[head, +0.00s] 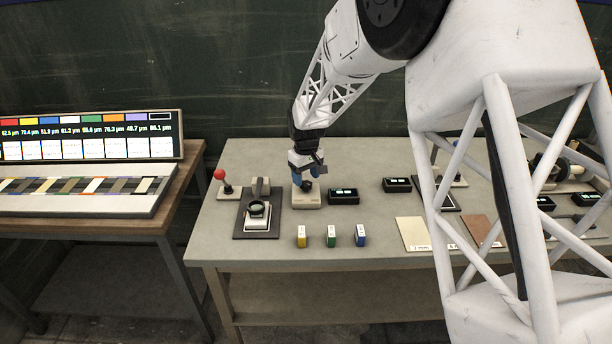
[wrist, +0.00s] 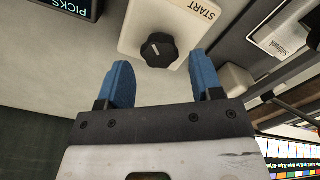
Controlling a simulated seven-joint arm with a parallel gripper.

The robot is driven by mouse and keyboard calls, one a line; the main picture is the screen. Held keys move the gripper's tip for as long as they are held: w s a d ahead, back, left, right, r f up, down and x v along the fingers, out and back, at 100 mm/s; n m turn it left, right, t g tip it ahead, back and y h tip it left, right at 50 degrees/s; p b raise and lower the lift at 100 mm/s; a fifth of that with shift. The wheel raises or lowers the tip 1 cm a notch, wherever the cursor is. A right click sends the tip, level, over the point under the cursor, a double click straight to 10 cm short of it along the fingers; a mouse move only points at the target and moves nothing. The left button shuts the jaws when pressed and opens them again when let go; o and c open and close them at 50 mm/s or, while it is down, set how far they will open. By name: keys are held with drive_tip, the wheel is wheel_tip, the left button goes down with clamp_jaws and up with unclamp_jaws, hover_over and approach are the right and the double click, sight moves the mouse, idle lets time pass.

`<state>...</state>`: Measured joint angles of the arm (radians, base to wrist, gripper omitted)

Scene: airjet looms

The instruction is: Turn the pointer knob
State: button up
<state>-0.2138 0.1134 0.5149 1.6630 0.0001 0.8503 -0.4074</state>
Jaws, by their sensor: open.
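The pointer knob is a black, lobed knob (wrist: 159,50) with a small light mark. It sits on a cream box marked START (wrist: 185,18) in the wrist view. In the head view the cream box (head: 307,200) stands on the table below my gripper, and the knob (head: 306,186) shows dark just below the fingers. My gripper (wrist: 165,80) is open, with its two blue fingers apart and empty. The fingertips are near the knob's lower edge in the wrist view, one toward each side. I cannot tell whether a finger touches it. My gripper (head: 300,177) points down in the head view.
A red-balled lever (head: 220,175) and a dark mat with a magnifier stand (head: 257,210) are left of the box. A black display (head: 343,196) is close on its right. Yellow, green and blue blocks (head: 331,236) stand in front. The table front edge is mostly clear.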

drive_tip(key=shift+n, duration=0.3)
drive_tip(key=shift+f, duration=0.1)
drive_tip(key=shift+f, duration=0.9)
drive_tip(key=c, duration=0.7)
drive_tip(key=shift+o, duration=0.2)
